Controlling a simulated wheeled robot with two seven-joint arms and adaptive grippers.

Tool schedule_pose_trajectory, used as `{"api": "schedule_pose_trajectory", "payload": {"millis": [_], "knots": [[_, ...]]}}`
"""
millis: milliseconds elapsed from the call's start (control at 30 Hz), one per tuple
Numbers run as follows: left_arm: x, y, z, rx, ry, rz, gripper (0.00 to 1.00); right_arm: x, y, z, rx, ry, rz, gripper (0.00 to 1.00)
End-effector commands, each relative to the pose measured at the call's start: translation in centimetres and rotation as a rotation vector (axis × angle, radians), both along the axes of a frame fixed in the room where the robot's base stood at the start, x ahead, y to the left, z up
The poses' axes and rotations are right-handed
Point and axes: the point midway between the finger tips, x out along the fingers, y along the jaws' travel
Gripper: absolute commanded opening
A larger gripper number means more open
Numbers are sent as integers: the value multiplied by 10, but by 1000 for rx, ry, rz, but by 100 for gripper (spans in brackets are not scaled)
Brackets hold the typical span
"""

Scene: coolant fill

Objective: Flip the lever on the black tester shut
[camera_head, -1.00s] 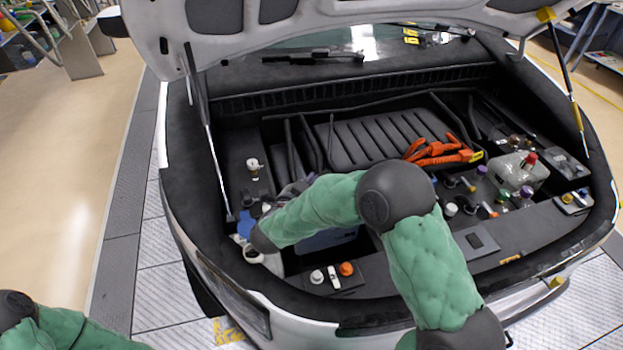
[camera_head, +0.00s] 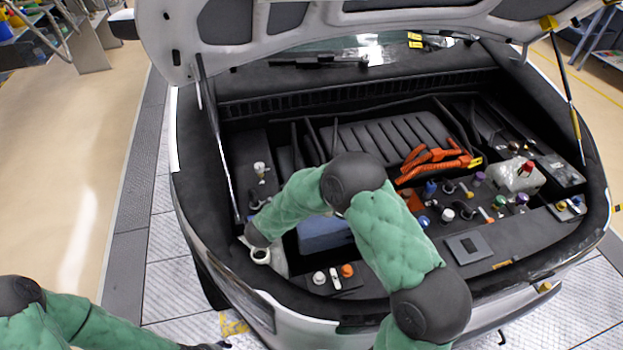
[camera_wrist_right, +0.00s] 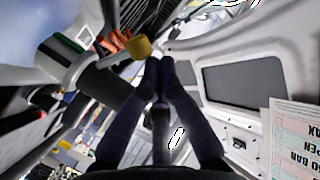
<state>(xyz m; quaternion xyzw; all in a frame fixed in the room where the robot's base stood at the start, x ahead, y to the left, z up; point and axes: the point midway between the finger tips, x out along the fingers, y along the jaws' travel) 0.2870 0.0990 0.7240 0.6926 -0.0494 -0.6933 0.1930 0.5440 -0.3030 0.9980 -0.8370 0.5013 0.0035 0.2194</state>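My right arm reaches over the engine bay in the head view, and its forearm hides the gripper there. In the right wrist view the dark fingers of my right gripper (camera_wrist_right: 165,62) meet at their tips, with nothing visible between them. Just left of the tips is a black cylindrical piece (camera_wrist_right: 103,83) with a yellow knob (camera_wrist_right: 140,47); it joins a pale body with a green band. I cannot tell surely whether this is the black tester. Only a dark sliver of my left gripper (camera_head: 208,346) shows at the bottom edge.
The raised hood (camera_head: 400,20) hangs over the bay, and its underside also fills the right wrist view's right side. A thin hood prop (camera_head: 222,150) stands at the left. A white open filler neck (camera_head: 261,256), orange cables (camera_head: 432,162) and several coloured caps crowd the bay.

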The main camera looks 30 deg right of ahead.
Motion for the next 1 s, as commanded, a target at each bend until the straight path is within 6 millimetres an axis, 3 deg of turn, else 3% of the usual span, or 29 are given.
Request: {"api": "schedule_pose_trajectory", "payload": {"millis": [33,233,400,733,867,1000], "knots": [[0,0,12,0,0,0,60,2,2,2,-18,42,0,0],[0,0,28,0,0,0,60,9,5,-6,-87,185,0,0],[0,0,34,0,0,0,60,13,6,-12,-130,272,0,0],[0,0,35,0,0,0,60,15,7,-16,-126,265,-1,0],[0,0,35,0,0,0,60,15,7,-9,-126,262,-1,0],[0,0,35,0,0,0,60,15,7,11,-125,259,-2,0]]}}
